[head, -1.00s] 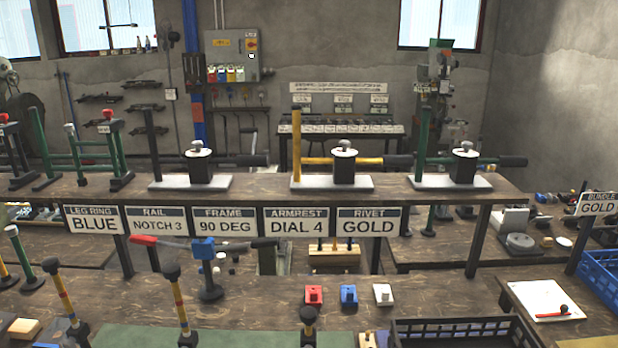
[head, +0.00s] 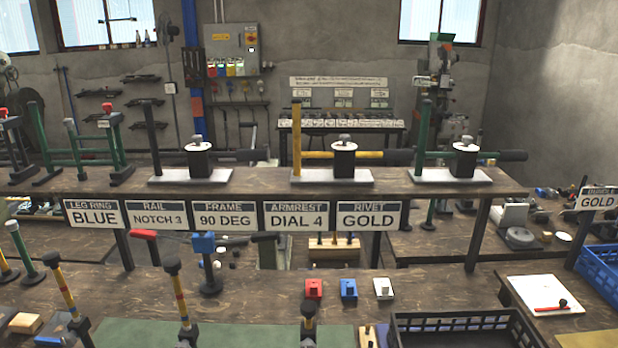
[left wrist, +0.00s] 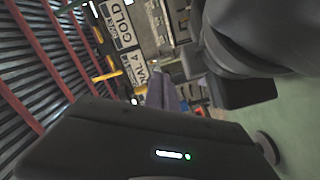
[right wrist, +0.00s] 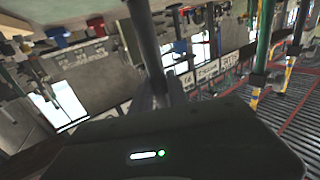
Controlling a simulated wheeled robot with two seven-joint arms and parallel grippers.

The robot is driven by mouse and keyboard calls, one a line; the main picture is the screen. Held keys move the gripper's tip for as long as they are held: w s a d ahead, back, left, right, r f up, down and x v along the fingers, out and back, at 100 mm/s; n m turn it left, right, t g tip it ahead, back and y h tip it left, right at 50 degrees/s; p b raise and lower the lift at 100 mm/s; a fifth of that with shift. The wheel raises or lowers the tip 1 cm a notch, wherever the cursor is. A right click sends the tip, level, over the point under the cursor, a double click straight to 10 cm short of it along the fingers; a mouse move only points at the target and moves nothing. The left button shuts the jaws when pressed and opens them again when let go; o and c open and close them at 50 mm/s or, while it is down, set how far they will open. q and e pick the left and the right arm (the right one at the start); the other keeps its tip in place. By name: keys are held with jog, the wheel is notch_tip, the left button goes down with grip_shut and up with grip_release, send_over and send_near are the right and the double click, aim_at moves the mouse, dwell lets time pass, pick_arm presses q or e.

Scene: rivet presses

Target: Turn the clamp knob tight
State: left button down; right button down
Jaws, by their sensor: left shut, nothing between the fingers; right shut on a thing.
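In the head view a blue clamp block (head: 204,243) sits on a short dark stand at the bench's middle left. A bar with a red end (head: 143,234) and a black end (head: 265,237) runs across at its height. I cannot tell which part is the clamp knob. Neither gripper shows in the head view. In the left wrist view my left gripper (left wrist: 163,92) is shut and empty, with signs and bench beyond. In the right wrist view my right gripper (right wrist: 156,92) is shut on a dark tube (right wrist: 144,42); its far end is out of frame.
A raised shelf (head: 260,182) carries several presses and hanging signs. Several banded posts (head: 67,290) stand at the front left. Red (head: 314,289), blue (head: 348,290) and white (head: 383,289) blocks sit mid-bench. A black crate (head: 465,320) is at front right.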

pick_arm(q)
jog(key=shift+a+r, duration=0.1)
jog(key=shift+a, duration=0.25)
dwell(0.5)
jog(key=shift+a, duration=0.2)
dwell(0.7)
jog(key=shift+d+f, duration=0.1)
jog(key=shift+f, duration=0.1)
jog(key=shift+d+f, duration=0.15)
jog(key=shift+d, duration=0.2)
jog(key=s, duration=0.6)
dwell(0.3)
jog(key=shift+s+r, duration=0.25)
jog(key=shift+s, duration=0.25)
dwell(0.4)
